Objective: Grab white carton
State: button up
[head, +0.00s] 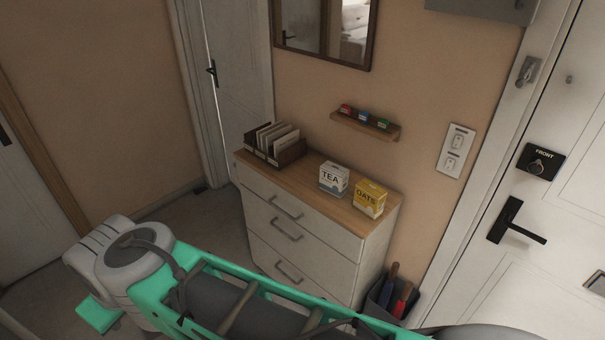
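The white carton (333,180) stands upright on the wooden top of a white chest of drawers (300,235). It has a dark lower band and the word TEA on its front. A yellow carton (369,199) marked OATS stands close to its right. My arm crosses the bottom of the head view, in front of and below the chest. My gripper's fingers cannot be made out in this view. Nothing touches the white carton that I can see.
A brown box of papers (274,146) sits at the chest's left end. A small wall shelf (365,125) with little coloured items hangs above. A dark bin (387,298) holding umbrella-like things stands right of the chest. The white front door (540,200) is at right.

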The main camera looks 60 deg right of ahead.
aim_at(334, 179)
jog(key=z, duration=0.2)
jog(key=i, duration=0.95)
jog(key=z, duration=1.15)
jog(key=i, duration=0.7)
jog(key=z, duration=0.6)
